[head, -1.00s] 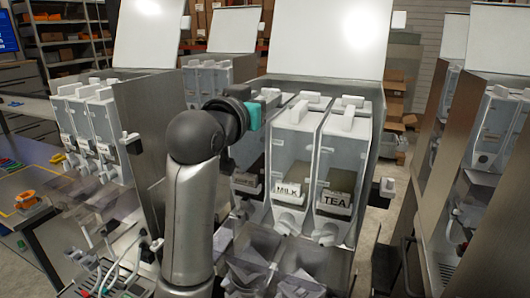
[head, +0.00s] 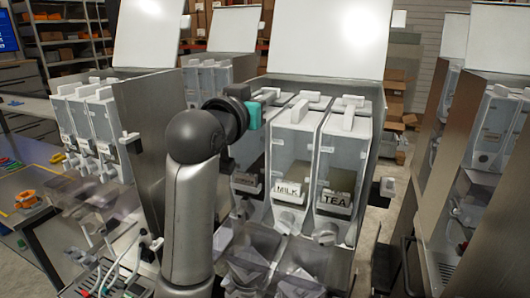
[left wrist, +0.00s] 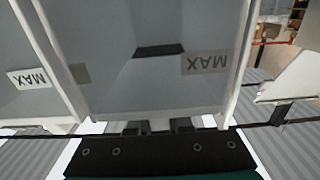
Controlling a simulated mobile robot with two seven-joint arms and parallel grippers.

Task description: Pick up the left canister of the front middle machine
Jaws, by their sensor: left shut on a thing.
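The front middle machine (head: 325,92) has its lid up and a row of pale canisters with handles on top. Its left canister (head: 251,156) is partly hidden behind my left arm; its label is only partly visible. My left gripper (head: 262,107) is at the top of this canister, shut on its handle. In the left wrist view the gripper (left wrist: 158,126) meets the canister's edge, and the canister (left wrist: 150,85) is seen from above with upside-down MAX marks. The canister still appears level with its neighbours. My right gripper is out of view.
The MILK canister (head: 291,160) and the TEA canister (head: 340,165) stand close to the right of the left canister. Other machines stand to the left (head: 140,125) and right (head: 460,130). Shelves with boxes (head: 65,40) are behind.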

